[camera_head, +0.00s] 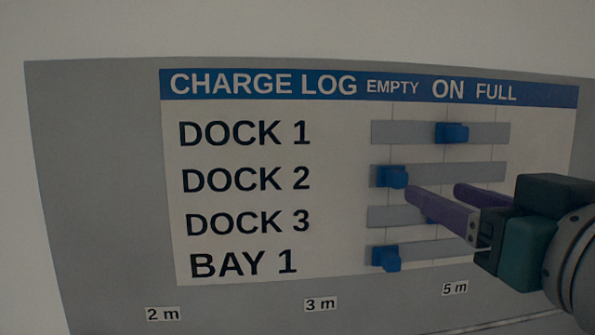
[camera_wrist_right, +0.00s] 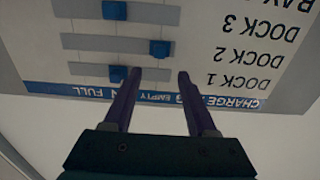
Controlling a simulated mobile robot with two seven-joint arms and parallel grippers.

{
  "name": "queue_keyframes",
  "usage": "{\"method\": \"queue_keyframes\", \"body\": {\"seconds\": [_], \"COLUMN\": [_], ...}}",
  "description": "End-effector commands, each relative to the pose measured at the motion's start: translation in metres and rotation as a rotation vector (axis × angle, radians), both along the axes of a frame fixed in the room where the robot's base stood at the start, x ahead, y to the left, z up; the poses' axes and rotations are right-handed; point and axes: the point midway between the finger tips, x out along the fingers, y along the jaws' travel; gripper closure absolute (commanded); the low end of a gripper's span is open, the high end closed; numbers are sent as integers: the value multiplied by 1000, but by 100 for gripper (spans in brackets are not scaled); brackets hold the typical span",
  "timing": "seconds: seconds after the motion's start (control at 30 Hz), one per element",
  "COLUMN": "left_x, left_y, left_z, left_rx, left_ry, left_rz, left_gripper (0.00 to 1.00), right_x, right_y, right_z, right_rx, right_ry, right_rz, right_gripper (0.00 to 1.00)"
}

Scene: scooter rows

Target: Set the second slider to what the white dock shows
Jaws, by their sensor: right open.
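The CHARGE LOG board (camera_head: 240,240) has columns EMPTY, ON and FULL. The second slider, a blue knob (camera_head: 392,177) on the DOCK 2 row, sits under EMPTY. It also shows in the upside-down right wrist view (camera_wrist_right: 159,48). My right gripper (camera_head: 433,190) is open and empty in front of the board. In the head view its left fingertip appears just right of and below the second slider; contact cannot be told. In the wrist view its fingers (camera_wrist_right: 157,75) appear below that knob. No dock is in view, nor is my left gripper.
The DOCK 1 knob (camera_head: 452,132) is at ON. The DOCK 3 knob (camera_head: 431,218) is mostly hidden behind my right gripper, near ON. The BAY 1 knob (camera_head: 386,258) is at EMPTY. Distance labels, such as 3 m (camera_head: 320,304), lie along the board's bottom.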

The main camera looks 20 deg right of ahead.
Motion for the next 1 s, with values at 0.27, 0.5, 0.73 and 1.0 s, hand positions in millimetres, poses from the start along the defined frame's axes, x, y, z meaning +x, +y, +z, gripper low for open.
{"method": "queue_keyframes", "body": {"seconds": [0.27,0.5,0.73,1.0], "left_x": [0,0,0,0], "left_y": [-1,-1,-2,-1], "left_z": [25,35,36,36], "left_rx": [-1,-2,-5,-6], "left_ry": [0,0,0,-1], "left_rz": [0,1,4,4], "left_gripper": [50,50,50,50], "right_x": [48,74,80,80], "right_y": [-12,-18,-19,-19], "right_z": [5,2,0,0], "right_rx": [-3,-1,0,0], "right_ry": [1,1,1,1], "right_rz": [-2,-2,-1,-1], "right_gripper": [43,43,43,54]}}
